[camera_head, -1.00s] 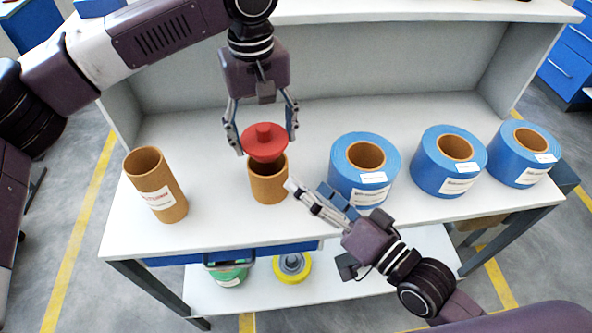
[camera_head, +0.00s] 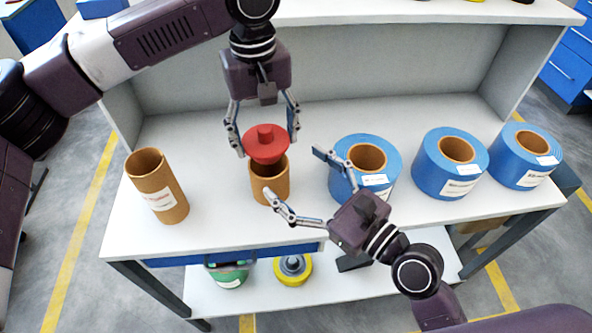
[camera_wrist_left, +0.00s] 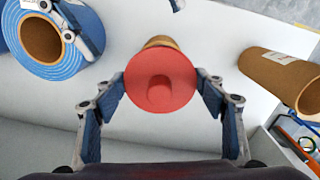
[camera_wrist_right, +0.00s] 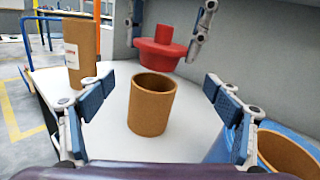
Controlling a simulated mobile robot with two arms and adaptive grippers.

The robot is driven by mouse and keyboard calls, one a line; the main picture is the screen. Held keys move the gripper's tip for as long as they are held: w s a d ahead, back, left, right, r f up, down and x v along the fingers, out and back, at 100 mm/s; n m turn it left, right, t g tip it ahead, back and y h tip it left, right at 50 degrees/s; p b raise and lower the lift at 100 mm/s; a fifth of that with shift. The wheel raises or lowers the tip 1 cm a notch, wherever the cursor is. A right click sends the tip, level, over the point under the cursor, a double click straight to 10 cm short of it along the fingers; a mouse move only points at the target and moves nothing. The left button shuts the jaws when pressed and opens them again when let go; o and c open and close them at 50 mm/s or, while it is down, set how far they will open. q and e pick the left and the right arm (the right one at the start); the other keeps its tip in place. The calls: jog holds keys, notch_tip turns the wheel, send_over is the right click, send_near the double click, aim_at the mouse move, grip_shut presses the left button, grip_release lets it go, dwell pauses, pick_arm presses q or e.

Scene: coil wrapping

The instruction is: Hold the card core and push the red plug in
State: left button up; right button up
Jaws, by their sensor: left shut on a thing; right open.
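The short brown card core (camera_head: 269,183) stands upright on the white table; its open top shows in the right wrist view (camera_wrist_right: 152,100). The red plug (camera_head: 265,145), a flanged disc with a knob, is held by my left gripper (camera_head: 265,148) above and slightly behind the core, apart from it. The plug fills the middle of the left wrist view (camera_wrist_left: 160,80) and hides most of the core there. In the right wrist view the core stands between the fingers, farther ahead.
A taller brown core (camera_head: 158,187) with a label stands at the left. Blue coils (camera_head: 448,163) stand in a row at the right; the nearest (camera_head: 340,187) is close to my right gripper. A lower shelf holds a green item (camera_head: 229,273) and a yellow one (camera_head: 292,270).

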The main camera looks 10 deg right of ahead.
aim_at(284, 187)
jog(key=shift+a+r+m, duration=0.1)
jog(key=shift+r+m, duration=0.1)
jog(key=shift+m, duration=0.5)
jog(key=shift+f, duration=0.2)
notch_tip(284, 187, down, 6)
jog(key=shift+a+f, duration=0.15)
jog(key=shift+f, duration=0.65)
jog(key=shift+w+a+r, duration=0.1)
jog(key=shift+w+a, duration=0.2)
jog(key=shift+w, duration=0.3)
jog(key=shift+x, duration=3)
jog(key=c, duration=1.3)
